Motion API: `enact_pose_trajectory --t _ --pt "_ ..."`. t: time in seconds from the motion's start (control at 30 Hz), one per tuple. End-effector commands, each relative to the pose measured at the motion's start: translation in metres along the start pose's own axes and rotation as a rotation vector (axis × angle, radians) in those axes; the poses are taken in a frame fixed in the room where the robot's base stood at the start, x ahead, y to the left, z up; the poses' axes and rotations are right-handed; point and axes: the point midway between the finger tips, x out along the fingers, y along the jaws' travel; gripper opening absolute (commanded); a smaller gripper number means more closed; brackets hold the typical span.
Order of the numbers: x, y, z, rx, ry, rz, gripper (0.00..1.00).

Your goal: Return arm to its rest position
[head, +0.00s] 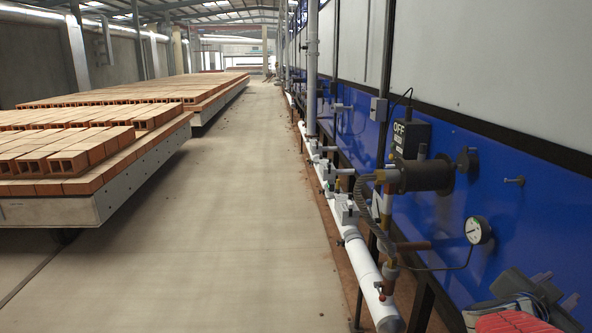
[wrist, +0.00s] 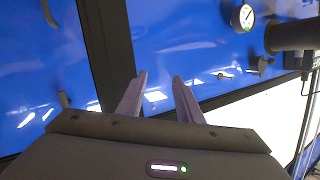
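My gripper (wrist: 160,76) shows in the wrist view with its two grey fingers apart and nothing between them. Behind the fingers is the blue wall panel (wrist: 200,35), with a dark vertical post (wrist: 105,45) to their left. In the head view, the grey and red end of my arm shows at the lower right corner, in front of the blue wall. It is partly cut off by the picture edge, and the fingers are hard to make out there. The gripper appears clear of the wall, though the exact distance cannot be told.
A pressure gauge (head: 478,230) and a black burner cylinder (head: 427,175) stick out from the wall near my arm. A white pipe (head: 363,265) runs along the wall's foot. Carts of hollow bricks (head: 70,160) stand left. The aisle floor (head: 220,220) is clear.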

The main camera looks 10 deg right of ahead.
Motion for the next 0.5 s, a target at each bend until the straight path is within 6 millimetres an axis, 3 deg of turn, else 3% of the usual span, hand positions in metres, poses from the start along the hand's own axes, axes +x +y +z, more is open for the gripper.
enact_pose_trajectory --t 0.27,0.5 --pt "-0.036 -0.081 0.054 -0.033 -0.239 -0.309 0.33" --pt "-0.099 -0.126 0.106 -0.132 -0.477 -0.522 0.33"
